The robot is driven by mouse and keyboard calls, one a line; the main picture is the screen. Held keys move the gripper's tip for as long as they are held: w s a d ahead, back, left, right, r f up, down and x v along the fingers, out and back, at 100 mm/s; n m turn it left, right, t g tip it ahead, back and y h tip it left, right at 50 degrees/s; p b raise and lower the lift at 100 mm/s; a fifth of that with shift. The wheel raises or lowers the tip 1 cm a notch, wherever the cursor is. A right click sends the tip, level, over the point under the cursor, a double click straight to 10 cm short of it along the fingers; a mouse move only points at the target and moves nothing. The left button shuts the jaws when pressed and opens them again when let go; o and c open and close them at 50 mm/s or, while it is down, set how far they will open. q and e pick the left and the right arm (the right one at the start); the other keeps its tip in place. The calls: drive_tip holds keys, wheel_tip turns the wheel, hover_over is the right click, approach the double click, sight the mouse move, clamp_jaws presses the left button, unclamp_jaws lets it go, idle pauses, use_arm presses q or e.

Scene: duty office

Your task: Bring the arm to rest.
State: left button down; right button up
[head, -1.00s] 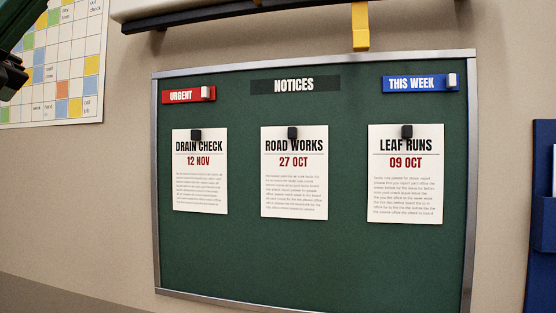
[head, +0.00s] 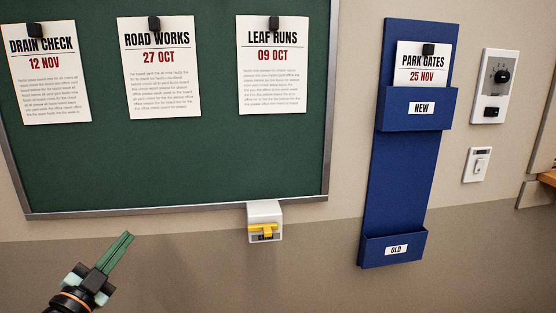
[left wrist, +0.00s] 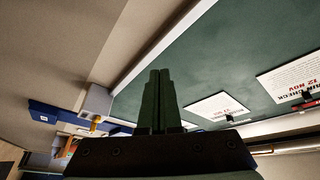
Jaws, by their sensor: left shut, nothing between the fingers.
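My left gripper (head: 120,250) is at the lower left of the head view, below the board's bottom edge. Its green fingers are together with nothing between them. In the left wrist view its shut fingers (left wrist: 158,95) point up the middle of the picture, with the green board behind and to the right. It appears apart from the board and holds nothing. My right gripper is in neither current view.
A green notice board (head: 180,165) carries three pinned notices. A white box with a yellow lever (head: 264,222) sits at its bottom edge. To the right hang a blue two-pocket rack (head: 398,175) holding a PARK GATES notice (head: 420,68), and white wall switches (head: 494,88).

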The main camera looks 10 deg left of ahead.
use_arm(q)
drive_tip(key=s+d+f+n+g, duration=0.2)
drive_tip(key=s+d+f, duration=0.15)
drive_tip(key=f, duration=0.45)
drive_tip(key=s+d+f+n+g, duration=0.15)
drive_tip(key=d+f, duration=0.25)
drive_tip(key=f, duration=0.4)
drive_tip(key=s+d+f+n+g, duration=0.2)
drive_tip(key=s+d+f+g, duration=0.15)
drive_tip(key=f, duration=0.35)
drive_tip(key=s+d+f+n+g+h, duration=0.25)
drive_tip(key=s+d+f+g, duration=0.25)
drive_tip(key=s+d+f, duration=0.85)
drive_tip(key=s+a+r+y+p, duration=0.1)
drive_tip(key=r+p, duration=0.5)
drive_tip(key=p, duration=0.1)
drive_tip(key=s+a+r+y+p, duration=0.1)
drive_tip(key=a+r+p, duration=0.1)
drive_tip(key=r+p, duration=0.4)
drive_tip(key=shift+s+a+r+n+t+p, duration=0.15)
drive_tip(key=shift+s+n+t+p, duration=0.2)
drive_tip(key=shift+p, duration=0.3)
use_arm(e)
drive_tip(key=s+d+r, duration=0.1)
drive_tip(key=d+r, duration=0.2)
drive_tip(key=r, duration=0.8)
drive_tip(key=shift+s+m+h, duration=0.15)
drive_tip(key=shift+m+h, duration=0.15)
drive_tip(key=shift+h, duration=0.1)
